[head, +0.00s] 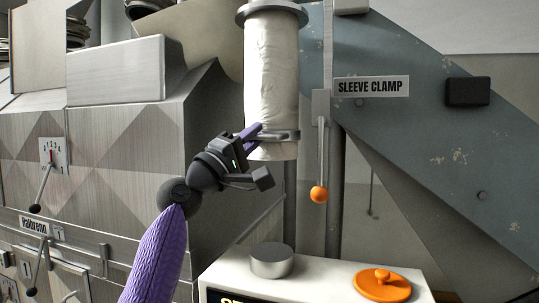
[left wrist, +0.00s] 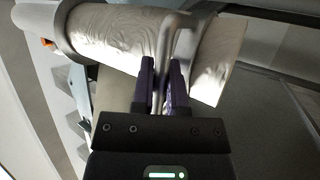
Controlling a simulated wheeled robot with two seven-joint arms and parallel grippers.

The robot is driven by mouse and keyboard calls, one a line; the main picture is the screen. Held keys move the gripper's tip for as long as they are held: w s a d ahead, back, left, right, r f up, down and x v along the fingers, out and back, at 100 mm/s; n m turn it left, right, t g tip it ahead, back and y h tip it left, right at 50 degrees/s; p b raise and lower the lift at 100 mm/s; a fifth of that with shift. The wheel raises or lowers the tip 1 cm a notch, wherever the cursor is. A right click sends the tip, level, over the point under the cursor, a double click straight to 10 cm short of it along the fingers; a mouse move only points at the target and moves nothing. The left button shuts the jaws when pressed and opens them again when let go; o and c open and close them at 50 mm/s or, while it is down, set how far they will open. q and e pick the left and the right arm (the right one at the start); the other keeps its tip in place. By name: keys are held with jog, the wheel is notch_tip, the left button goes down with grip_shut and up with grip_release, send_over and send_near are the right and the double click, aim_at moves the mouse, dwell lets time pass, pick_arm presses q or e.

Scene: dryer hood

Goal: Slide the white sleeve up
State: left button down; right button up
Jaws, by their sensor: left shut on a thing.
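The white sleeve (head: 271,75) hangs upright from a grey flanged collar (head: 271,12) in the head view. A grey metal ring with a handle (head: 289,136) goes around its lower part, and some white cloth hangs below the ring. My left gripper (head: 256,131) is shut on the ring's handle at the front left of the sleeve. In the left wrist view the purple fingers (left wrist: 165,85) close on the grey handle bar (left wrist: 165,50), with the white sleeve (left wrist: 105,38) behind it. My right gripper is not in view.
A lever with an orange knob (head: 319,194) hangs right of the sleeve, beside the "SLEEVE CLAMP" label (head: 371,87). Below stands a white box (head: 330,274) with a grey cylinder (head: 271,260) and an orange lid (head: 382,285) on top. Metal cabinets (head: 125,140) fill the left.

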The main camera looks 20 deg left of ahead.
pick_arm(q)
jog(key=shift+r, duration=0.45)
jog(key=shift+s+a+r, duration=0.1)
jog(key=shift+r, duration=0.05)
jog(key=c, duration=1.1)
grip_release()
jog(key=shift+r, duration=0.1)
jog(key=o, duration=0.4)
jog(key=shift+o, duration=0.2)
jog(key=shift+f, duration=0.2)
